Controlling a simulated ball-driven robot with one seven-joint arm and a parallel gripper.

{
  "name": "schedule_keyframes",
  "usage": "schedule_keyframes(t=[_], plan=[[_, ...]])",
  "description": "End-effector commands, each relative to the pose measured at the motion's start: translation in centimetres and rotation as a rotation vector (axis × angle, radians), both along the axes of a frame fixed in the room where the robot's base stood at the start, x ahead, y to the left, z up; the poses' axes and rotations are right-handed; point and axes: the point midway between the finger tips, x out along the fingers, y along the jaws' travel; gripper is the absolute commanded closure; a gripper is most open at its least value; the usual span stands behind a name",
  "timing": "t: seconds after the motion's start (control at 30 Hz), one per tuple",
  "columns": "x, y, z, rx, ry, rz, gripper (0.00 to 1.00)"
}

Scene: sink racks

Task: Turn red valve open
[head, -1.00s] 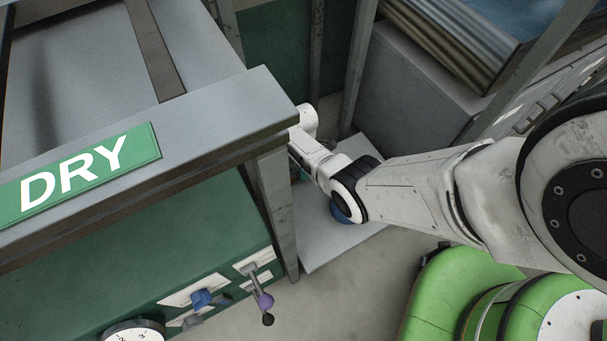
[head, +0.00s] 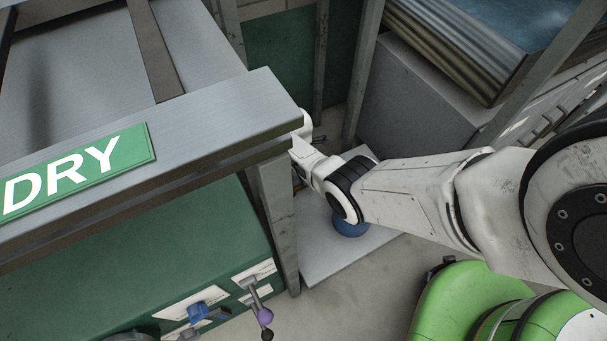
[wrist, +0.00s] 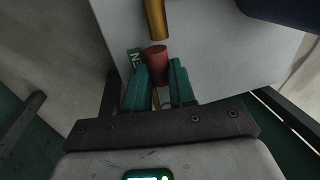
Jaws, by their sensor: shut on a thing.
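The red valve (wrist: 156,57) shows in the wrist view as a dull red, rounded piece at the fingertips. My gripper (wrist: 158,84) has two green fingers, one on each side of the red piece, and is shut on it. A brass-coloured rod or pipe (wrist: 155,18) stands in line just beyond the red piece. A thin brass part shows between the fingers below it. In the head view my arm reaches behind the corner of the DRY rack, and the gripper and valve are hidden there.
The metal rack with the green DRY sign (head: 80,172) fills the left side. Its leg (head: 276,225) stands close to my forearm. A blue round object (head: 350,227) is under my wrist on a pale slab (head: 325,255). A grey cabinet (head: 420,95) stands at back right. Levers (head: 262,312) are below the rack.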

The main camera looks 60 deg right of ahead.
Motion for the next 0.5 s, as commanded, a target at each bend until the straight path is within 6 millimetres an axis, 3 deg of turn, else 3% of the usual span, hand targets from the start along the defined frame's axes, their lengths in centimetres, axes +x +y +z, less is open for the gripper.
schedule_keyframes(t=[0.2, 0.23, 0.5], plan=[[0.20, -0.06, 0.04, -0.003, -0.005, 0.005, 1.00], [0.21, -0.07, 0.05, -0.004, -0.006, 0.005, 0.72], [0.11, -0.04, 0.03, -0.003, -0.003, 0.002, 0.49]])
